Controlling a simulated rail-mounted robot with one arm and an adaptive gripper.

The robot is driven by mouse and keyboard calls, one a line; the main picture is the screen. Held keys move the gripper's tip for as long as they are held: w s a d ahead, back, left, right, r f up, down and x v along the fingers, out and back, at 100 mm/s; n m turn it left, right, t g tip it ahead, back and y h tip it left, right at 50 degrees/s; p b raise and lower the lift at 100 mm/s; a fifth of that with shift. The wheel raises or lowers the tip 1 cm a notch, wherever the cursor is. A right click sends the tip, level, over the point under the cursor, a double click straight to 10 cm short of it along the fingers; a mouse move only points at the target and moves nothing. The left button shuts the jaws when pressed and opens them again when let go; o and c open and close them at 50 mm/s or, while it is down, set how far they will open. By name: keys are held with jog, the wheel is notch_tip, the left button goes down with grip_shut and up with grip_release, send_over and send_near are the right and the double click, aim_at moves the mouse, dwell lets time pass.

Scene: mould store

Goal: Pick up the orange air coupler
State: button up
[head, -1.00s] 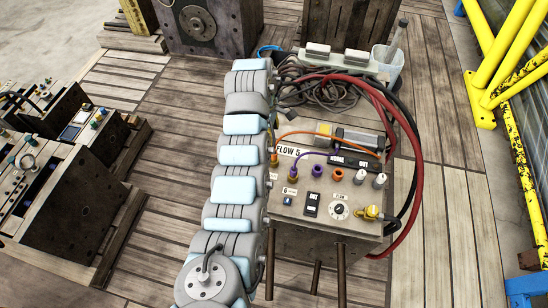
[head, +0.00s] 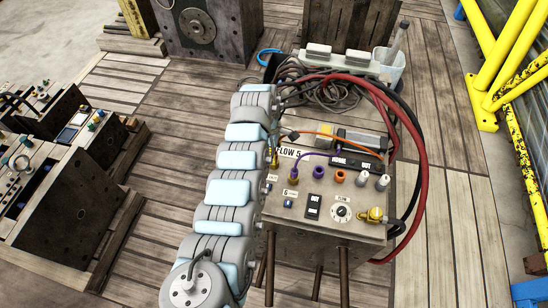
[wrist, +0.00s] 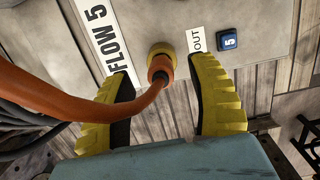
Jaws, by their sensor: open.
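The orange air coupler (wrist: 160,68) shows in the wrist view, seated on a brass-coloured fitting (wrist: 161,49) on the grey panel, between the FLOW 5 and OUT labels. An orange hose (wrist: 50,98) curves from it to the left. My gripper (wrist: 161,76) is open, with one yellow finger on each side of the coupler and visible gaps between. It holds nothing. In the head view my arm covers most of the gripper, and the coupler cannot be made out clearly beside it.
The control box (head: 350,238) carries a purple plug (head: 322,172), an orange socket (head: 340,175), a black dial (head: 341,212) and a brass fitting (head: 375,215). Red hoses (head: 422,150) loop on its right. Coiled cables (head: 325,95) lie behind. A blue button (wrist: 227,40) is near the OUT label.

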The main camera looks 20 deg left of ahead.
jog(key=shift+d+f+b, duration=0.15)
jog(key=shift+f+b, duration=0.75)
jog(key=shift+f, duration=1.05)
